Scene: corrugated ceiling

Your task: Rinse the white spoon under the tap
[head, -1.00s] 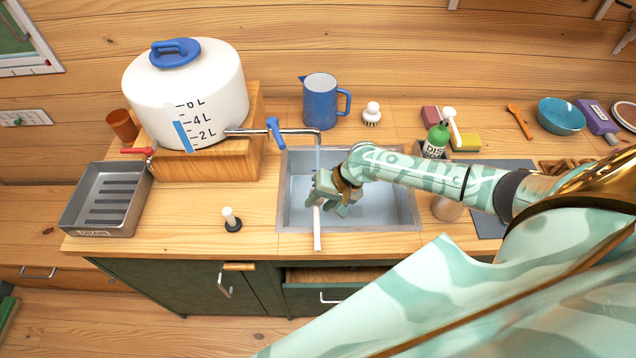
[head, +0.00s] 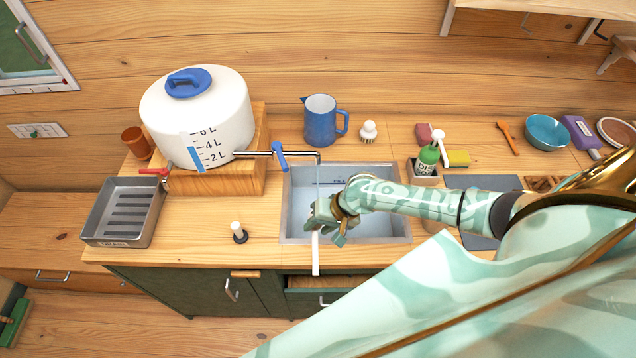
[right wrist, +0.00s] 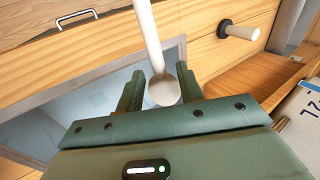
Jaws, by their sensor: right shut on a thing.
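My right gripper (head: 324,213) is over the sink (head: 296,232), below the tap spout (head: 318,158). It is shut on the white spoon (head: 315,254), whose handle extends toward the counter's front edge. In the right wrist view the spoon (right wrist: 148,40) has its bowl end between the two fingers. A thin bluish stream (head: 318,178) falls from the spout toward the gripper; where it lands is hard to tell. The tap's blue lever (head: 279,157) sits on the pipe from the white tank (head: 205,115). My left gripper is out of view.
A grey drain tray (head: 155,210) stands at the left, and a stopper (head: 238,232) left of the sink. A blue jug (head: 320,122) and a white brush (head: 368,130) stand behind the sink.

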